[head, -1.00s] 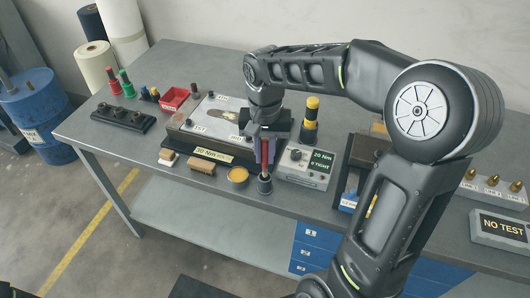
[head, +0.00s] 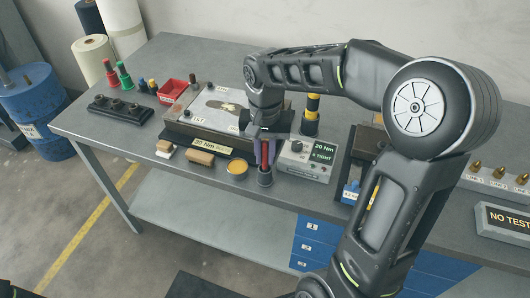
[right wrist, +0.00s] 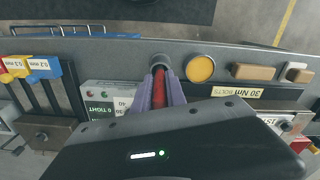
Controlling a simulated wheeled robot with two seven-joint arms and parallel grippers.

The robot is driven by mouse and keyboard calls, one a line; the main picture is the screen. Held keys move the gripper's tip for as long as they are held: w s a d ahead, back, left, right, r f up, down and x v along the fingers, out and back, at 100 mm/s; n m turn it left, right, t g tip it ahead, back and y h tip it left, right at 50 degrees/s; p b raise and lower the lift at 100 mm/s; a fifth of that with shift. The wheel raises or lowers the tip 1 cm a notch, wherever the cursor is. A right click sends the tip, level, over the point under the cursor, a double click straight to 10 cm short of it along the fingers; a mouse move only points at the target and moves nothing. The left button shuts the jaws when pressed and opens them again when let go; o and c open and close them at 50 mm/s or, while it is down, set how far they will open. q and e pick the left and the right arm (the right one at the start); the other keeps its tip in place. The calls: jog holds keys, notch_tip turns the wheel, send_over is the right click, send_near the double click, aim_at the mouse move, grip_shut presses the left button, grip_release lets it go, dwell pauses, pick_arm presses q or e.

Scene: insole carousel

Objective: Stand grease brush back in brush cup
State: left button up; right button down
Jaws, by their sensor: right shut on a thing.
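The grease brush (head: 265,155) has a red handle and is held upright between the purple fingers of my right gripper (head: 265,152). Its lower end is at the mouth of the dark brush cup (head: 265,179) and appears to be inside it; the bristles are hidden. The right wrist view shows the red handle (right wrist: 158,88) between the fingers and the cup (right wrist: 160,60) just past the fingertips. The cup stands near the table's front edge. My left gripper is not in view.
A tin of yellow grease (head: 237,166) stands left of the cup, with a wooden-backed brush (head: 200,157) farther left. A torque display box (head: 308,160) is close on the right. A plate fixture (head: 210,145) and a yellow-black bottle (head: 311,115) are behind.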

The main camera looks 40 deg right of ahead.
aim_at(265, 142)
jog(key=shift+f+b, duration=0.4)
jog(key=shift+f, duration=0.3)
jog(key=c, duration=1.3)
grip_release()
notch_tip(265, 142, up, 8)
jog(key=shift+f, duration=0.1)
